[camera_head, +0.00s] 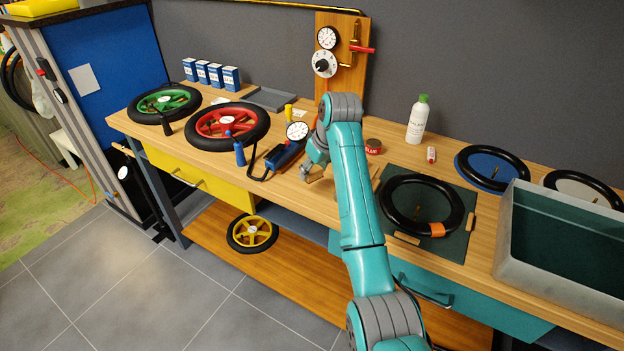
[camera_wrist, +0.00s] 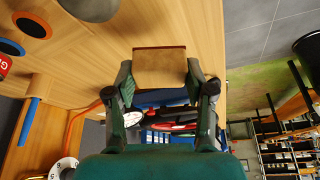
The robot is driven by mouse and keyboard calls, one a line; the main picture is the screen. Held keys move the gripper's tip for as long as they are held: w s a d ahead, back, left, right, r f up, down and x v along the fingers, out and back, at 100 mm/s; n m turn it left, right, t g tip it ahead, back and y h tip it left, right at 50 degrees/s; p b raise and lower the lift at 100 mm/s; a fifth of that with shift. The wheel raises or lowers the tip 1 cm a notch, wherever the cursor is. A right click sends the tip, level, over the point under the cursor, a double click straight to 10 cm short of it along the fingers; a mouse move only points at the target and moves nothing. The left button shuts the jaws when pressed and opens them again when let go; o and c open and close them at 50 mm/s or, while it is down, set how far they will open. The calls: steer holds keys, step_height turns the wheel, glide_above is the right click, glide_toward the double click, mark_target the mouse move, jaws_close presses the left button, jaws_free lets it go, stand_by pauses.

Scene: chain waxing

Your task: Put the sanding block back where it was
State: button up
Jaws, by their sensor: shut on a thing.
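The sanding block (camera_wrist: 160,68), a brown block with a darker face edge, shows in the wrist view between the two fingers of my gripper (camera_wrist: 160,82). The fingers are shut on its sides. In the head view my gripper (camera_head: 314,168) is low over the wooden bench (camera_head: 345,205), right of the blue pump with a gauge (camera_head: 284,153). The block is mostly hidden there by my gripper and arm. I cannot tell whether it touches the bench.
A glue tin (camera_head: 374,147) stands right of my arm. Farther right are a white bottle (camera_head: 416,122), a dark green mat (camera_head: 463,238) with a black tyre (camera_head: 391,208), and a grey bin (camera_head: 503,235). A red wheel (camera_head: 226,124) lies left. Bare bench lies near my gripper.

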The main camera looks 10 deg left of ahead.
mark_target(317, 174)
steer(key=shift+d+f, duration=0.1)
steer(key=shift+f, duration=1.7)
steer(key=shift+f, duration=0.15)
steer(key=o, duration=1.1)
steer(key=v, duration=1.2)
